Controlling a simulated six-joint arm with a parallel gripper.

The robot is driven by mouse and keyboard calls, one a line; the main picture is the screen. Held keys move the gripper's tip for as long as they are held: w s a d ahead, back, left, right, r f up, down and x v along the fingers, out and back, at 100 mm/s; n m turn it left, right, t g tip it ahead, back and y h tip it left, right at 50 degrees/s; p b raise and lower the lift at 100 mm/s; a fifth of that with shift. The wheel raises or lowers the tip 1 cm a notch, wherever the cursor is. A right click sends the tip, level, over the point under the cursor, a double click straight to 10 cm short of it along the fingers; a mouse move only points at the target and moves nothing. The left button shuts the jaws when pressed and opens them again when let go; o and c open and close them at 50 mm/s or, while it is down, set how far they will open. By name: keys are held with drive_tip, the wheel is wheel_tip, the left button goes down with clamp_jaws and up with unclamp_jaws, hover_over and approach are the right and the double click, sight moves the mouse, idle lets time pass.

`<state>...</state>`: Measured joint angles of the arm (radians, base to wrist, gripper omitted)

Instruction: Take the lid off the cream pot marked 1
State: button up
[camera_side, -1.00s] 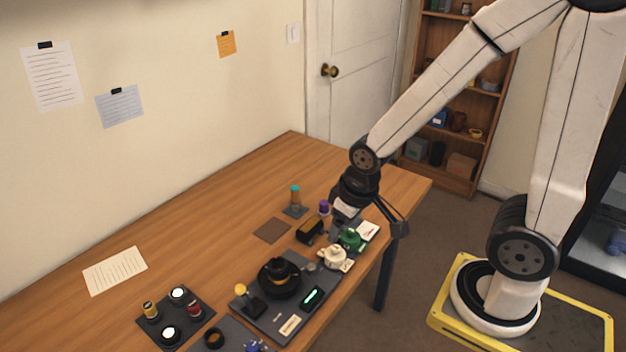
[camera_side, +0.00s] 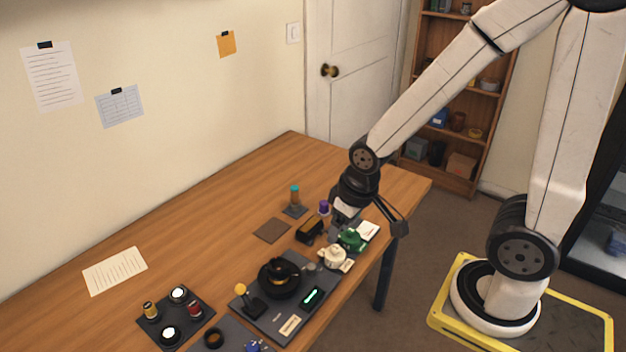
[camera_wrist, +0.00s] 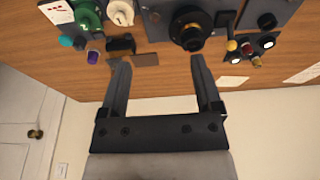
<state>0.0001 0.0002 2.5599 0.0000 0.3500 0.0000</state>
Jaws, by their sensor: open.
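The cream pot (camera_side: 335,257) stands near the table's front edge, beside a green pot (camera_side: 351,240). A small knobbed top shows on the cream pot. It also shows at the top of the wrist view (camera_wrist: 121,12), partly cut off by the frame edge, and I cannot read its number. The green pot (camera_wrist: 88,17) is left of it there. My gripper (camera_wrist: 158,64) is open and empty, its two fingers spread wide. It is apart from the cream pot. In the side view its fingers are hard to make out near the pots.
A black lens (camera_side: 280,278) sits on a dark plate left of the cream pot. A brown mat (camera_side: 272,230) lies further left.

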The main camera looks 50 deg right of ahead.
drive_tip(key=shift+o, duration=0.5)
drive_tip(key=n+g, duration=0.2)
drive_tip(key=n, duration=1.4)
approach(336, 248)
drive_tip(key=shift+w+a+f, duration=0.15)
drive_tip(key=shift+a+f, duration=0.3)
drive_tip(key=shift+w+d+f+n+g, duration=0.25)
drive_tip(key=shift+d+f+n, duration=0.35)
drive_tip(key=shift+n, duration=0.4)
drive_tip(key=shift+a+f, duration=0.1)
drive_tip(key=shift+f, duration=1.3)
